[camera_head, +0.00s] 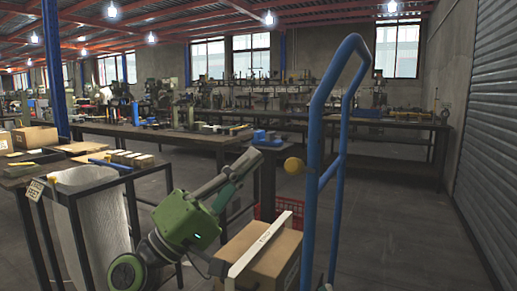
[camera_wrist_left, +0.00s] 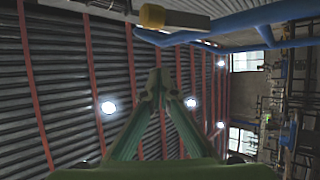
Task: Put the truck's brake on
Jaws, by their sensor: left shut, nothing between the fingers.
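The truck is a blue tubular hand truck (camera_head: 313,150) standing upright right of centre in the head view. A yellow knob (camera_head: 293,165) sits beside its left upright. In the left wrist view the knob (camera_wrist_left: 152,16) is on the end of a grey lever (camera_wrist_left: 184,20) that runs right, close to the blue tubing (camera_wrist_left: 255,17). My left gripper (camera_head: 255,156) is shut and empty, just left of the knob in the head view. Its closed green fingertips (camera_wrist_left: 159,82) show below the knob in the wrist view, apart from it. My right gripper is not in view.
A cardboard box (camera_head: 280,262) with a pale strip across it is low by the truck. A red crate (camera_head: 268,209) is behind it. Workbenches line the back. Floor right of the truck is clear up to the shutter (camera_head: 488,130).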

